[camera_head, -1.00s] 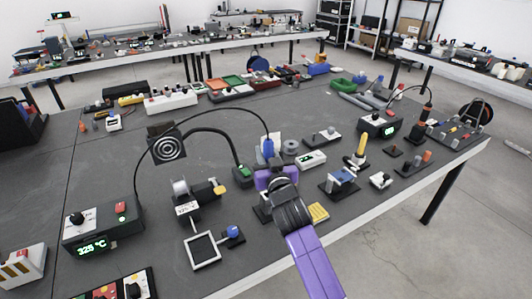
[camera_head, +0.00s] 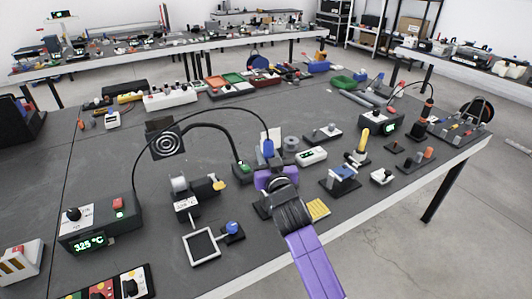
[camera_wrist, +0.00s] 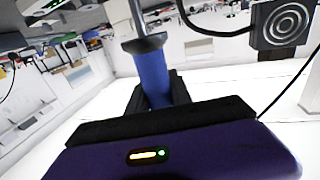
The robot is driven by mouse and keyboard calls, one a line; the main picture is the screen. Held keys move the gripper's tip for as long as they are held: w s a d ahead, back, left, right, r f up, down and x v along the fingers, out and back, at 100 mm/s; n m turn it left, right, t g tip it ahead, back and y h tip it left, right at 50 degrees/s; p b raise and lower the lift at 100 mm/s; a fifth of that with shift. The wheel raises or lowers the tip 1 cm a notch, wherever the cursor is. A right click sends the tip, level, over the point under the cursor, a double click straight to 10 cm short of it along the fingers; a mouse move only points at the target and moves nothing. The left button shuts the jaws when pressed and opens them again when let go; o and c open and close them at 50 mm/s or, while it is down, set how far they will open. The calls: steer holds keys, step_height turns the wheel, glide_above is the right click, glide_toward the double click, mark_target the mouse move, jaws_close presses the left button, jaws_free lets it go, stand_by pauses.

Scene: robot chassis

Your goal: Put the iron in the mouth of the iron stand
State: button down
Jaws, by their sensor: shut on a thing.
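The soldering iron (camera_head: 268,148) has a blue handle and stands roughly upright in my gripper (camera_head: 270,176). A black cable arcs from its top to the station reading 325 °C (camera_head: 90,242). In the wrist view the blue handle (camera_wrist: 153,78) is between my dark fingers (camera_wrist: 155,100), with a dark collar at one end. My gripper is shut on it, above the table. A dark base (camera_head: 262,209) and a yellow sponge (camera_head: 318,209) show on either side of my arm; they may belong to the iron stand. My arm hides its mouth and the iron's tip.
A fume extractor (camera_head: 168,144) with a ringed face and a magnifier frame (camera_head: 202,246) stand to the left. A blue-topped fixture (camera_head: 342,175), a yellow-handled tool (camera_head: 362,140) and a second station (camera_head: 382,122) stand to the right. The table (camera_head: 100,165) has bare room at left.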

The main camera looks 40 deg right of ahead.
mark_target(270, 150)
step_height(270, 150, down, 6)
steer(key=b, duration=0.6)
steer(key=shift+f, duration=0.15)
stand_by(1.7)
steer(key=c, duration=1.1)
jaws_free()
steer(key=shift+s+a+f, duration=0.1)
steer(key=shift+s+a, duration=0.2)
steer(key=shift+s, duration=0.2)
steer(key=b+v, duration=0.1)
steer(key=v, duration=0.5)
steer(key=shift+s+a, duration=0.2)
steer(key=shift+s, duration=0.05)
step_height(270, 150, up, 10)
steer(key=p, duration=0.7)
steer(key=shift+p, duration=0.35)
